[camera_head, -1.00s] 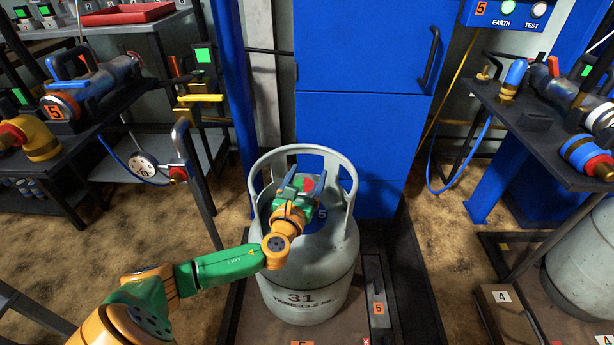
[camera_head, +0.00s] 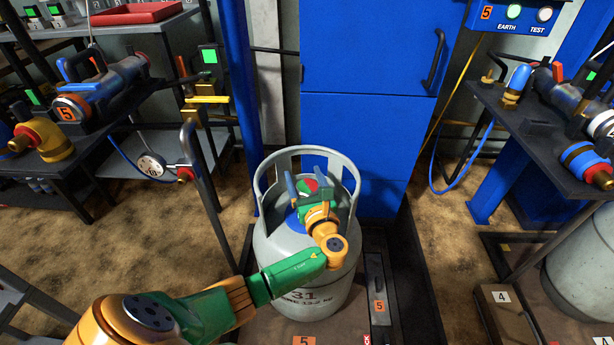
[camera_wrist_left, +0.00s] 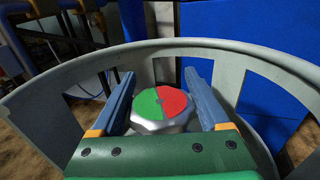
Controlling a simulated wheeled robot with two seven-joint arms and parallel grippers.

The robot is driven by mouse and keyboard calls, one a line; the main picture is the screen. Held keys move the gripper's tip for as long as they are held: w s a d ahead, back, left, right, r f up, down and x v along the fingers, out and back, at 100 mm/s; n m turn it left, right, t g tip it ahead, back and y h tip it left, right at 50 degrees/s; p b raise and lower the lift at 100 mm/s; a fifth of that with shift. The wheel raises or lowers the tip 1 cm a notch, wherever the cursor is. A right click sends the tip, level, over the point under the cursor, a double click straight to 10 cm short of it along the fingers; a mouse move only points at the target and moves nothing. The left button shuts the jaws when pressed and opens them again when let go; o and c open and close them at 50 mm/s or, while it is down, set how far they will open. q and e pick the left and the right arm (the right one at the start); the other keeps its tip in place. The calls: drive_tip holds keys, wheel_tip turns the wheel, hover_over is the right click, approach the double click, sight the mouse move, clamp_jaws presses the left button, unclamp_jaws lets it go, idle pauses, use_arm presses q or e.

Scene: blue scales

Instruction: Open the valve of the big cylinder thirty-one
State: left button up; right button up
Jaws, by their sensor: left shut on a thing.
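The big grey cylinder (camera_head: 308,270), marked 31, stands upright on a platform, with a guard collar (camera_head: 263,185) around its top. Its valve knob (camera_head: 309,184) shows inside the collar in the head view, partly hidden by my gripper. In the left wrist view the knob (camera_wrist_left: 161,104) is silver, with a green half on the left and a red half on the right. My left gripper (camera_head: 304,186) reaches over the collar and is shut on the knob, with one blue finger on each side. My right gripper is in no view.
A blue cabinet (camera_head: 365,140) stands behind the cylinder. Shelves with fittings (camera_head: 100,90) are at the left. A bench (camera_head: 520,125) and another grey cylinder (camera_head: 585,265) are at the right. A black post (camera_head: 205,185) stands left of the cylinder.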

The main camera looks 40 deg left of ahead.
use_arm(q)
drive_tip(key=shift+s+f+n+g+y+b, duration=0.15)
drive_tip(key=shift+n+g+y+b, duration=0.15)
drive_tip(key=shift+n+g+y, duration=0.5)
drive_tip(key=shift+a+g, duration=0.1)
drive_tip(key=shift+g, duration=0.3)
drive_tip(key=shift+s+a+n+g+y+b, duration=0.2)
drive_tip(key=shift+n+g+y+b, duration=0.3)
drive_tip(key=shift+n+g, duration=0.35)
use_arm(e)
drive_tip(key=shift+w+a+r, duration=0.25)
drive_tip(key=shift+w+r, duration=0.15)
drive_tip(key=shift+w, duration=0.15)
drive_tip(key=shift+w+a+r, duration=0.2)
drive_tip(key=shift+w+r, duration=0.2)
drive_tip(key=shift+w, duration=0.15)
use_arm(q)
drive_tip(key=o, duration=1.2)
drive_tip(key=shift+o, duration=0.2)
drive_tip(key=shift+r, duration=0.2)
